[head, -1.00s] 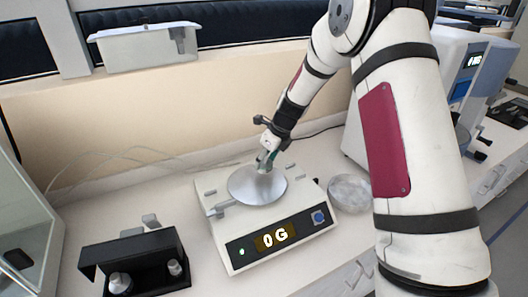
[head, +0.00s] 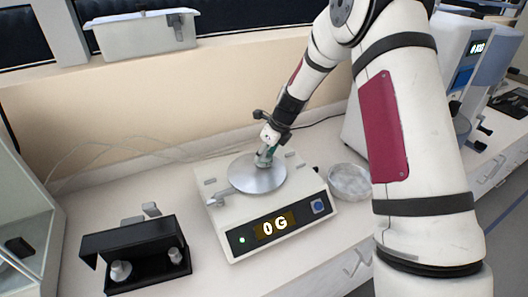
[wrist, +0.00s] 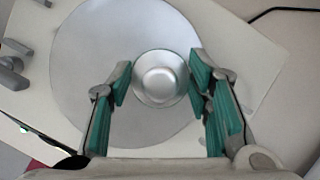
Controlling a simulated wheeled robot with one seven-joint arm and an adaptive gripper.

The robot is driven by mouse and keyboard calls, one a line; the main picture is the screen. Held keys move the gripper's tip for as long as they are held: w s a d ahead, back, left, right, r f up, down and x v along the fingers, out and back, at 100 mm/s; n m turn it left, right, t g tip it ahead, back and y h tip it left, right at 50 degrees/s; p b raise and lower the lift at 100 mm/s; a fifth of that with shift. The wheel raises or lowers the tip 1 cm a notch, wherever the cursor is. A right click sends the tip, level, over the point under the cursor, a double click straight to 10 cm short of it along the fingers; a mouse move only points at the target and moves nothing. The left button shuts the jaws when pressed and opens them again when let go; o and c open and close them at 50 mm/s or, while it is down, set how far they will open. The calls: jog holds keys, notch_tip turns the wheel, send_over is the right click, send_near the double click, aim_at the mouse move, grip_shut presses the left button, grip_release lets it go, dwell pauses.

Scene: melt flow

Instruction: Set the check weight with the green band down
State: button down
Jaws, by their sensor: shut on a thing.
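A silver check weight (wrist: 160,79) with a round knob on top sits between the green-padded fingers of my gripper (wrist: 160,88). No green band can be made out on it from above. My gripper (head: 265,158) is shut on the weight over the round metal pan (head: 246,181) of a white balance (head: 218,222). The display (head: 276,226) reads 0 G. The pan also shows under the weight in the wrist view (wrist: 85,60). Whether the weight touches the pan is hard to tell.
An open black case (head: 98,248) with two silver weights stands left of the balance. A clear round dish (head: 349,181) stands to its right. A glass-sided cabinet (head: 22,215) is at the far left. The counter between the case and the wall is mostly clear.

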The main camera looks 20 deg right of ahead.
jog(key=shift+f, duration=0.35)
jog(key=c, duration=0.7)
grip_release()
jog(key=shift+c, duration=0.2)
jog(key=s+r+n, duration=0.4)
jog(key=s+r, duration=0.2)
jog(key=r, duration=0.4)
jog(key=s+r+n, duration=0.3)
jog(key=s+r, duration=0.2)
jog(key=r, duration=0.5)
jog(key=s+r+n+t+h, duration=0.1)
jog(key=s+r+n, duration=0.3)
jog(key=s+n, duration=0.6)
jog(key=s+r+n+t+h, duration=0.1)
jog(key=s+r+n, duration=0.3)
jog(key=s+n, duration=0.7)
jog(key=s, duration=0.6)
jog(key=shift+h, duration=0.4)
